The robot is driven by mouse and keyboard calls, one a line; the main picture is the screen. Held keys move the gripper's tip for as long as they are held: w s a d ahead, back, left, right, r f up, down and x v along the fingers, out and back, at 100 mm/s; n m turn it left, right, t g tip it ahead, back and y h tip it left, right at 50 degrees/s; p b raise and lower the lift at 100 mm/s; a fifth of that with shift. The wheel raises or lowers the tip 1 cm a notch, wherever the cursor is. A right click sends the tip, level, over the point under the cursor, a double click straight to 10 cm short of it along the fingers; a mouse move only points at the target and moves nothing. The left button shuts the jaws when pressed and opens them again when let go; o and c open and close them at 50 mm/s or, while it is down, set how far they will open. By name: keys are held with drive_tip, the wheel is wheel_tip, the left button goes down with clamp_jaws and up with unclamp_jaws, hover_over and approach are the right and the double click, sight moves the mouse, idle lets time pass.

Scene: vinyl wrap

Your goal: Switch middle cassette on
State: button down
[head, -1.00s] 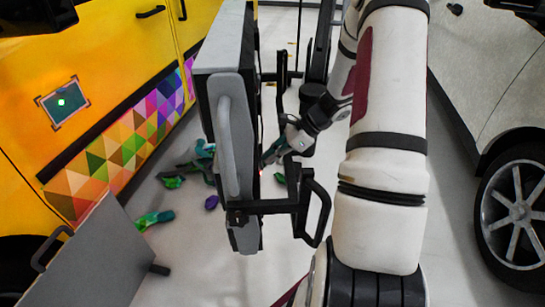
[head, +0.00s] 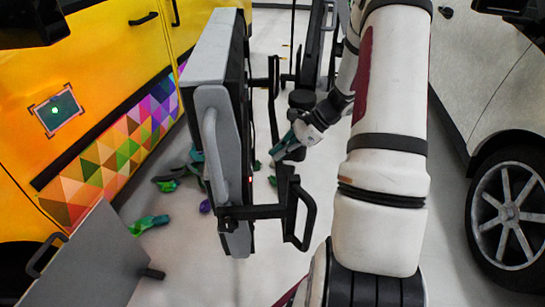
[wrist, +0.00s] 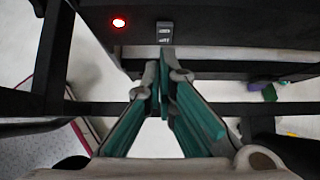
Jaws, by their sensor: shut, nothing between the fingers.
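A cassette (head: 228,165), a grey and black upright case with a long grey handle, stands in the middle of the head view. I cannot tell whether others flank it. Its dark side fills the top of the wrist view, with a lit red lamp (wrist: 119,22) and a small grey switch (wrist: 165,32) with light markings. My gripper (head: 276,154) is to the right of the cassette, with a small gap in the head view. Its teal fingers (wrist: 163,60) are shut and empty, tips just below the switch in the wrist view. I cannot tell whether they touch it.
A black bracket frame (head: 292,205) juts right from the cassette, close to my gripper. A grey panel (head: 90,255) with a handle stands at lower left. A yellow van (head: 100,70) is left, a white car (head: 500,100) right. Colourful pieces (head: 150,223) lie on the floor.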

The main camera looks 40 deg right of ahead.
drive_tip(key=p+v, duration=0.1)
drive_tip(key=v, duration=0.6)
drive_tip(key=shift+a+r, duration=0.2)
drive_tip(key=shift+r, duration=0.3)
drive_tip(key=shift+w, duration=0.15)
drive_tip(key=s+a+r+n+g+h, duration=0.1)
drive_tip(key=s+a+r+n+g, duration=0.15)
drive_tip(key=a+r+n, duration=0.5)
drive_tip(key=s+a+r+n+g+h, duration=0.15)
drive_tip(key=s+a+r+n, duration=0.3)
drive_tip(key=a+r, duration=0.55)
drive_tip(key=s+a+n+h, duration=0.2)
drive_tip(key=s+a+n, duration=0.35)
drive_tip(key=s, duration=0.35)
drive_tip(key=s+a+n+h, duration=0.3)
drive_tip(key=s+a+n, duration=0.1)
drive_tip(key=s+n, duration=0.35)
wheel_tip(320, 180, up, 16)
drive_tip(key=s+t+p, duration=0.1)
drive_tip(key=t+p, duration=0.2)
drive_tip(key=p, duration=1.1)
drive_tip(key=shift+d, duration=0.35)
drive_tip(key=shift+r, duration=0.1)
